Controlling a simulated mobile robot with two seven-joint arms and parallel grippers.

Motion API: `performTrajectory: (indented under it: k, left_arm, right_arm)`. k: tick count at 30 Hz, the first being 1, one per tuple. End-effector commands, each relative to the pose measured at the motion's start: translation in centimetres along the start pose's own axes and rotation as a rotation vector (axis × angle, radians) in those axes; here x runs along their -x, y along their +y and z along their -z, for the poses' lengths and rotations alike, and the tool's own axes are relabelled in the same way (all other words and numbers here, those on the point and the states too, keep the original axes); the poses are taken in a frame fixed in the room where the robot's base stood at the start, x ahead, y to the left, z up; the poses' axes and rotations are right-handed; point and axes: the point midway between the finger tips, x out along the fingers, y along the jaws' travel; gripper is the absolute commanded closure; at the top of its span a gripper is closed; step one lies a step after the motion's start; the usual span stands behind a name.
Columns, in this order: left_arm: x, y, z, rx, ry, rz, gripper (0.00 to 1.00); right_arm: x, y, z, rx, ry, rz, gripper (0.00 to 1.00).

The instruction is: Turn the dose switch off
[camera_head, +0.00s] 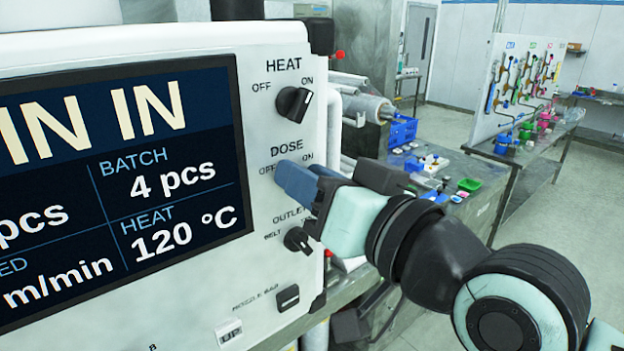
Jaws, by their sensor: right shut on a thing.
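The white control panel (262,95) fills the left of the head view. Its DOSE label (287,147) has OFF on the left and ON on the right. My right gripper (297,182) reaches in from the right, with its blue fingers at the panel just below this label. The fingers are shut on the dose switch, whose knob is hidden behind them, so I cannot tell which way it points. My left gripper is not in view.
The black HEAT knob (294,103) is above, and the OUTLET knob (298,240) is close below my gripper. A dark screen (120,190) takes up the panel's left. Behind are a workbench with blue bins (402,131) and a white pegboard (520,80).

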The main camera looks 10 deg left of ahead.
Motion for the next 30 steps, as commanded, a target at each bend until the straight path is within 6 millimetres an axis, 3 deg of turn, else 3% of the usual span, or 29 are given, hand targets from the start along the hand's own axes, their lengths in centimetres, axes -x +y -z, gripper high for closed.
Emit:
performTrajectory:
  k: [18, 30]
  left_arm:
    - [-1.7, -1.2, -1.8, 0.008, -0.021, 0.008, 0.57]
    - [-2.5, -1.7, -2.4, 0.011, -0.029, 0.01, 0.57]
  right_arm:
    - [0.1, -0.6, 0.0, 0.561, 0.009, 0.001, 0.97]
    - [0.1, -0.8, -0.1, 0.831, 0.01, -0.001, 0.97]
